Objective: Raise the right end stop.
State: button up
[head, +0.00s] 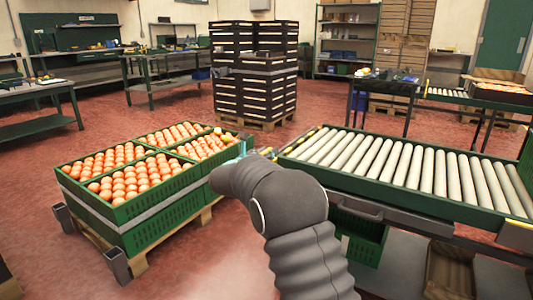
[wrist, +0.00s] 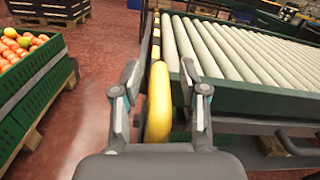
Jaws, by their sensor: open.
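My gripper (wrist: 160,80) is open at the left end of the roller conveyor (head: 405,165), one finger on each side of a rounded yellow bar (wrist: 158,108). I see no clear grip on the bar, and its lower part is hidden behind my gripper body. Smaller yellow pieces (wrist: 155,51) run along the same end beyond it. I cannot tell whether this bar is the right end stop. In the head view my arm hides most of my gripper and that conveyor corner. A yellow-topped piece (head: 517,234) sits at the conveyor's right front corner.
Green crates of oranges (head: 150,205) stand on a pallet to the left, close to my arm. Stacked black crates (head: 255,85) stand behind. A green crate (head: 352,235) is under the conveyor. Red floor (head: 150,115) is open between the crates and the back benches.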

grip_shut()
jog(key=shift+r+p, duration=2.45)
jog(key=shift+r, duration=1.4)
grip_release()
jog(key=shift+d, duration=0.2)
jog(key=shift+a, duration=0.15)
